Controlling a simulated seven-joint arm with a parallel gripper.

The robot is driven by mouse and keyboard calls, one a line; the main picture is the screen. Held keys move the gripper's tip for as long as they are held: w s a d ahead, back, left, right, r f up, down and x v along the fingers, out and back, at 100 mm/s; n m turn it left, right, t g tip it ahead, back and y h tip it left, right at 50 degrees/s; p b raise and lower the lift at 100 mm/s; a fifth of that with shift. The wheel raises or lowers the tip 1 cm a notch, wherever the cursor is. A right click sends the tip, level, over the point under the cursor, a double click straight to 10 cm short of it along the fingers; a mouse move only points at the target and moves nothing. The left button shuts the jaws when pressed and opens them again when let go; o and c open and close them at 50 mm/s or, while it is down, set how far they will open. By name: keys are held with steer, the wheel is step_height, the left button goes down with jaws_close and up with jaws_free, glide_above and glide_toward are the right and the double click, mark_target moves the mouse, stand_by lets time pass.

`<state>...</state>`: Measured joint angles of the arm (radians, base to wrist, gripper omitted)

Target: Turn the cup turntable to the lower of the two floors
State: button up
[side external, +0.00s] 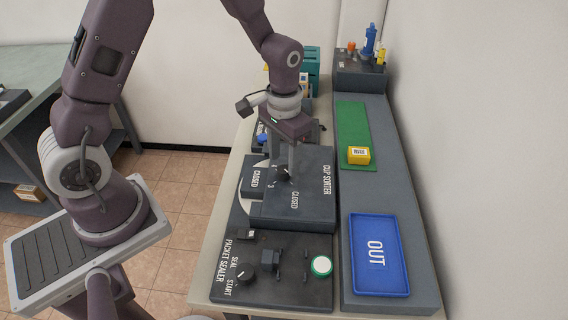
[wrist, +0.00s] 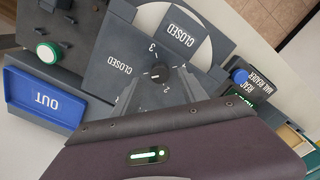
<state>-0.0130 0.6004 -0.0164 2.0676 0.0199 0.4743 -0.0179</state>
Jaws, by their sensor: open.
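The dark sorter housing (side external: 315,210) stands mid-bench with two lids marked CLOSED. Part of the white turntable disc (wrist: 152,13) shows between the lids in the wrist view; the rest is hidden under them. My gripper (side external: 283,170) points down over the knob. Its fingers are apart, one on each side of the knob; I cannot tell whether they touch it.
A blue OUT tray (side external: 379,255) and a green mat (side external: 354,125) with a yellow box (side external: 358,155) lie to the right. A mail reader (wrist: 262,82) stands beyond the sorter.

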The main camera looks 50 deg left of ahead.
mark_target(284, 180)
step_height(284, 180, down, 3)
steer(key=shift+r, duration=0.2)
jaws_close()
steer(key=shift+r, duration=0.1)
stand_by(1.2)
